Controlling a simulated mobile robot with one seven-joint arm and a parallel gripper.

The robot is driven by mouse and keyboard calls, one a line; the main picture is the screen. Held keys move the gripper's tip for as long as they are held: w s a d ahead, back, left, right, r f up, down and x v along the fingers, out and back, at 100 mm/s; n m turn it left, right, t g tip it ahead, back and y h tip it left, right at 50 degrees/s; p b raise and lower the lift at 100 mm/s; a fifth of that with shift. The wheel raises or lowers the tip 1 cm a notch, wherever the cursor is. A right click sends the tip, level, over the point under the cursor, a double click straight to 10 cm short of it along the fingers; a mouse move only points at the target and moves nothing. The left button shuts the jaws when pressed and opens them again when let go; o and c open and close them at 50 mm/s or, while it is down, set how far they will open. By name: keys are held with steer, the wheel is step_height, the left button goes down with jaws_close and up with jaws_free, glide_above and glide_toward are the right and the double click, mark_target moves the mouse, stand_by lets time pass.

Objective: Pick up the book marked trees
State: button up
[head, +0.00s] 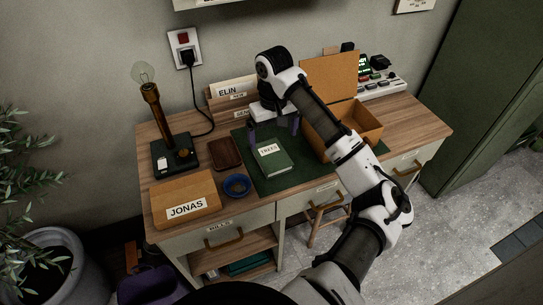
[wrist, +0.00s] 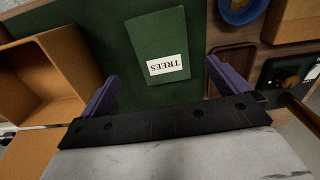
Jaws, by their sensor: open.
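The book marked TREES (head: 271,160) is green with a white label and lies flat on the dark green desk mat (head: 302,175). In the wrist view the book (wrist: 150,36) lies ahead of my gripper, between the lines of the two fingers, its label nearest me. My gripper (head: 274,133) is above the mat, just behind the book. Its purple fingers are spread wide and empty in the wrist view (wrist: 160,85), and they do not touch the book.
An open cardboard box (head: 361,119) stands right of the book. A brown tray (head: 225,153), a blue bowl (head: 237,185), a JONAS box (head: 184,199) and a bulb lamp (head: 154,113) stand left. An ELIN file holder (head: 233,90) is behind. Bare mat surrounds the book.

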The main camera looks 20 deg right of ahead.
mark_target(272, 155)
steer(key=shift+a+f+p, duration=0.2)
steer(key=shift+f+p, duration=0.9)
steer(key=shift+f, duration=2.55)
steer(key=c, duration=1)
steer(key=shift+w, duration=0.1)
steer(key=shift+c, duration=0.3)
steer(key=shift+r, duration=0.15)
